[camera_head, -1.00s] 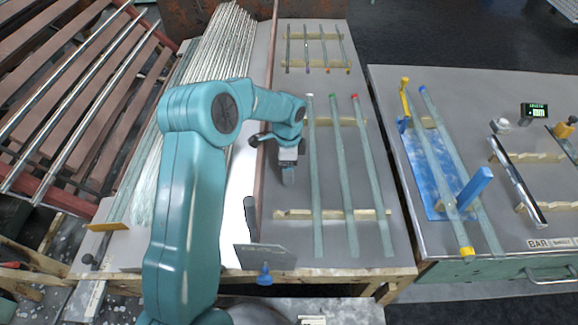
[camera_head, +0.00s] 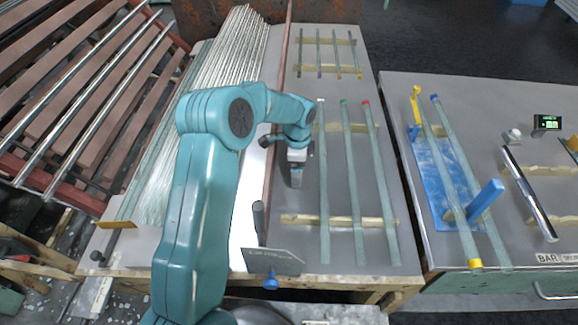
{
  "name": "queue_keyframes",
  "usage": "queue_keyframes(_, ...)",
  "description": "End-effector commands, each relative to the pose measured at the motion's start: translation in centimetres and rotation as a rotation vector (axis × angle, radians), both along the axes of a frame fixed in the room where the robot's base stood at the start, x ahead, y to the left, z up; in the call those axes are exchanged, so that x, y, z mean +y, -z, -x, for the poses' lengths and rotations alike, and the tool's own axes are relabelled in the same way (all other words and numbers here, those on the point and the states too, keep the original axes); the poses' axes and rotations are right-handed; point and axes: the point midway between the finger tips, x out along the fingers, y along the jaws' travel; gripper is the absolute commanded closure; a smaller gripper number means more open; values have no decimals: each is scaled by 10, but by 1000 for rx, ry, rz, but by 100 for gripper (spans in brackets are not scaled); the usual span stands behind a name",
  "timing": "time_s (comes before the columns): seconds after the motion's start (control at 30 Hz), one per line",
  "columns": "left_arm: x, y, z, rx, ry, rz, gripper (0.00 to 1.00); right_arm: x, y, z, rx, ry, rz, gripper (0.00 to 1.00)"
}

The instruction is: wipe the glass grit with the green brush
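My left gripper (camera_head: 297,178) points down over the grey table, just left of the nearest glass tube; its fingers are small and I cannot tell whether they are open. I see nothing in it. My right gripper is not in view. I cannot make out a green brush. Pale, whitish specks that may be glass grit lie on a blue mat (camera_head: 437,172) on the right bench, partly under two glass tubes. My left arm hides part of the table on the left.
Three glass tubes (camera_head: 355,180) with coloured ends lie across wooden racks (camera_head: 340,221). A bundle of glass tubing (camera_head: 215,70) lies at left. A gap separates the right bench (camera_head: 410,105).

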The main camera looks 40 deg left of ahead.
Motion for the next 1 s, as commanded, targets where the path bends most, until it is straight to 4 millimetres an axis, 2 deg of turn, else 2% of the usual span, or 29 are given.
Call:
queue_keyframes(0.1, -9, 0, -6, 0, 2, 1, 40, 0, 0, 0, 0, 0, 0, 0)
queue_keyframes(0.47, -12, -4, -9, -5, 1, 5, 40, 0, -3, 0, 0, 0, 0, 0)
queue_keyframes(1.0, -9, -61, -7, -3, 0, 0, 40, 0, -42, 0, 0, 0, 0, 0)
